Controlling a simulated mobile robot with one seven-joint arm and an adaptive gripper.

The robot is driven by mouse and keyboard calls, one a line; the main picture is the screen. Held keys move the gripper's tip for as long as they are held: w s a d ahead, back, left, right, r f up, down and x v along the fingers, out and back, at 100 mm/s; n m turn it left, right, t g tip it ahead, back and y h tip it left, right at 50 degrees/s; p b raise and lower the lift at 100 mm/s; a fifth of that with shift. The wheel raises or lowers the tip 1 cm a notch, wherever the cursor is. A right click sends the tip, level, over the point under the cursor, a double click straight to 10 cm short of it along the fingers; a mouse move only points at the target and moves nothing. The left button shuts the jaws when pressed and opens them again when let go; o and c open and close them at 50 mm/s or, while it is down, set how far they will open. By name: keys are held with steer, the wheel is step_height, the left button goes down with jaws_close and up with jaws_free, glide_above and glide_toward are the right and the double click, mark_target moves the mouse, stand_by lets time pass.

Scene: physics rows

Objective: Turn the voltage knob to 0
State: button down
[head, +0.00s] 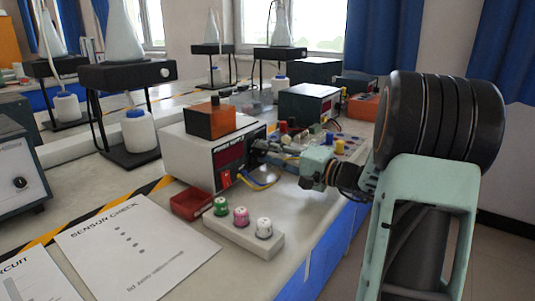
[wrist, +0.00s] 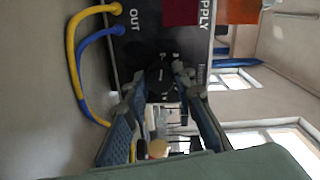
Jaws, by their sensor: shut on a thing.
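The power supply (head: 190,162) is a white box with a black front panel, a dark red display and a red switch. In the wrist view its panel (wrist: 140,55) appears turned on its side, with "OUT" and "SUPPLY" lettering. My gripper (head: 259,151) is at the right part of this panel. In the wrist view my gripper (wrist: 162,82) has its fingertips closed around the round black knob (wrist: 158,70). The knob's pointer and scale are too dark to read, and its label is partly hidden by a finger.
An orange-and-black box (head: 211,121) sits on the supply. Yellow and blue cables (head: 258,181) loop from the panel close below my gripper. A red tray (head: 192,204), a block with coloured knobs (head: 242,232) and paper sheets (head: 137,246) lie in front. More instruments stand behind.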

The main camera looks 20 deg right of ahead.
steer(key=c, duration=1.6)
jaws_free()
steer(key=v, duration=1.2)
steer(key=shift+s, duration=0.1)
